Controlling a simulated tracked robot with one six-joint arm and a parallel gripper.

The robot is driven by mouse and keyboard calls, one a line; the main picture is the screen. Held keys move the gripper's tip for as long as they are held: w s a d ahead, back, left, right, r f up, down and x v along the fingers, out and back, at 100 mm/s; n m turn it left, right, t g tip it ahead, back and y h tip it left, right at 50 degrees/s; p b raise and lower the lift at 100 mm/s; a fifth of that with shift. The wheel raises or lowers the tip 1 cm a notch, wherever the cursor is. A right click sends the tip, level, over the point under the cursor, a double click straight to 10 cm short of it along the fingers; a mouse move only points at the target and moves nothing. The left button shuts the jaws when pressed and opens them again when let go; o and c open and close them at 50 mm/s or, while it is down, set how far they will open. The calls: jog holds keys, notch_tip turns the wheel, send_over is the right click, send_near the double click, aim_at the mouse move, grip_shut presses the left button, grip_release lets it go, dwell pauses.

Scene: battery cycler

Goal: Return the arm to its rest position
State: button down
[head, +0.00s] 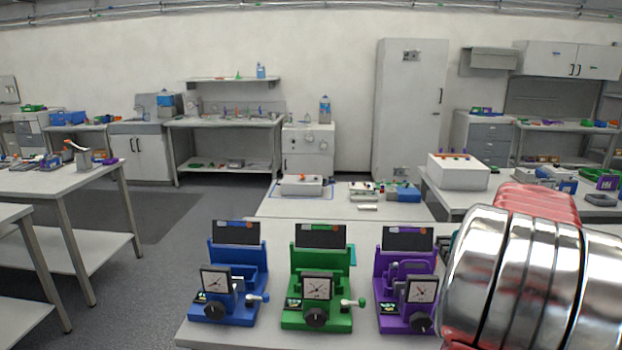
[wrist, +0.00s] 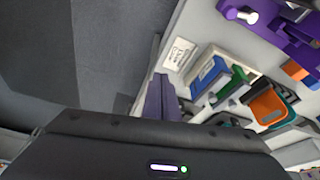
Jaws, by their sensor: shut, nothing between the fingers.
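My gripper (wrist: 162,94) shows in the wrist view as two purple-grey fingers close together beyond its dark body, with nothing between them. It hangs near the edge of a pale bench (wrist: 186,40), and I cannot tell how high above it. My arm fills the right side of the head view as silver rings and a red part. The gripper itself is outside the head view.
Blue (head: 232,278), green (head: 318,283) and purple (head: 405,285) devices with dials stand in a row on the near bench. The wrist view shows a white label card (wrist: 180,54), a blue-and-white block (wrist: 208,77) and an orange part (wrist: 268,106). Grey floor (head: 165,270) lies open at left.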

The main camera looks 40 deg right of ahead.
jog(key=w+a+r+n+t, duration=0.2)
jog(key=w+a+n, duration=0.3)
jog(key=w+a, duration=0.65)
jog(key=w+a+r+n+t, duration=0.25)
jog(key=w+a+n, duration=0.4)
jog(key=a, duration=0.95)
jog(key=s+a+f+n+t+y, duration=0.1)
jog(key=a+n, duration=0.5)
jog(key=a, duration=0.8)
jog(key=s+a+f+n+t+y, duration=0.1)
jog(key=a+n, duration=0.4)
jog(key=a, duration=1)
jog(key=shift+s+f+n+t+y, duration=0.35)
jog(key=shift+s+f+y, duration=0.15)
jog(key=shift+y, duration=0.2)
jog(key=c, duration=2.5)
grip_release()
jog(key=shift+c, duration=0.2)
jog(key=o, duration=0.8)
